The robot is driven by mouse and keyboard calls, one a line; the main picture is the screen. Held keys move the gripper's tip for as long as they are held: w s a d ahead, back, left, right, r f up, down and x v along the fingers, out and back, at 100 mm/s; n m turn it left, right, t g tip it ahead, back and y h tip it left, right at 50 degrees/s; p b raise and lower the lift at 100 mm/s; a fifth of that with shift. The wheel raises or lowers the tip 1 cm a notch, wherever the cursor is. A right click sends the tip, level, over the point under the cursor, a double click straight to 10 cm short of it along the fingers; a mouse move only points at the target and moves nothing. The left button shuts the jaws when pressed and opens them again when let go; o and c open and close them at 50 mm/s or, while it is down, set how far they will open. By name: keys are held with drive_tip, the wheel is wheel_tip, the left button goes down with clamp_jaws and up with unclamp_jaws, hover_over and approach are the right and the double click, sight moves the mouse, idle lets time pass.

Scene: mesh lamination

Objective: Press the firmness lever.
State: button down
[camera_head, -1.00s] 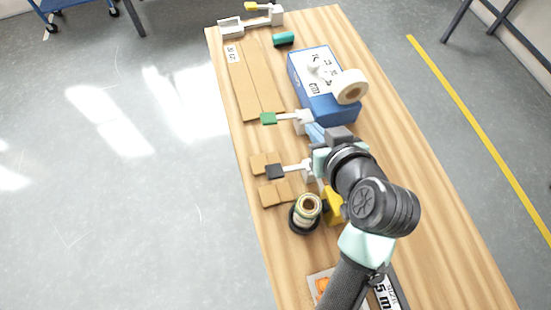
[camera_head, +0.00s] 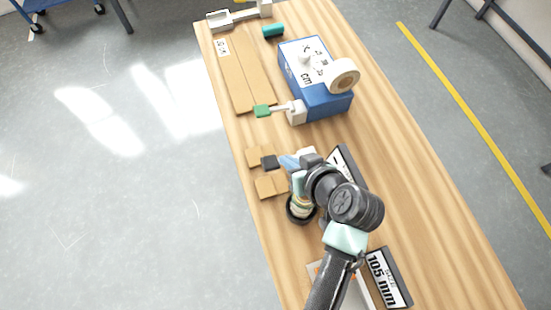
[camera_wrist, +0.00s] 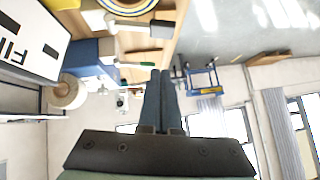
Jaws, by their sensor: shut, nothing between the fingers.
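My gripper (camera_head: 285,161) is shut and empty, its blue fingers beside the black-tipped lever (camera_head: 269,162) in the head view. In the wrist view the shut fingers (camera_wrist: 160,82) point away from the camera, with the black lever tip (camera_wrist: 162,29) on its white arm above them. Whether they touch cannot be told. A sign with letters starting "FI" (camera_wrist: 22,42) is at the left of the wrist view. The green-tipped lever (camera_head: 262,111) sits farther up the table. My wrist hides most of the black lever's base in the head view.
A blue box (camera_head: 322,100) with a white tape roll (camera_head: 342,75) stands beyond the levers. Brown strips (camera_head: 245,75) lie at the table's left edge, and small brown pieces (camera_head: 268,188) lie near the black tip. A "105 mm" sign (camera_head: 387,278) is at the front.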

hover_over(270, 169)
drive_tip(key=d, duration=0.2)
drive_tip(key=f, duration=0.4)
drive_tip(key=shift+w+f+p, duration=0.15)
drive_tip(key=shift+w+p, duration=0.25)
drive_tip(key=shift+s+a+f, duration=0.1)
drive_tip(key=shift+f, duration=0.5)
drive_tip(key=shift+s+a+f, duration=0.1)
drive_tip(key=shift+f, duration=0.45)
drive_tip(key=shift+a+f+p, duration=0.1)
drive_tip(key=shift+f+p, duration=0.2)
drive_tip(key=shift+f, duration=0.35)
drive_tip(key=f, duration=0.1)
drive_tip(key=a+h+b, duration=0.1)
drive_tip(key=f+n+h, duration=0.1)
drive_tip(key=shift+s+a+f+t+b, duration=0.2)
drive_tip(key=shift+s+f+t+b, duration=0.05)
drive_tip(key=shift+f+t+b, duration=0.1)
drive_tip(key=shift+s+a+f+n+t+h+b, duration=0.1)
drive_tip(key=shift+f+n+t+h+b, duration=0.15)
drive_tip(key=shift+f+h, duration=0.25)
drive_tip(key=shift+a+f+n+t+h+b, duration=0.1)
drive_tip(key=shift+f+n+h+b, duration=0.25)
drive_tip(key=shift+h, duration=0.15)
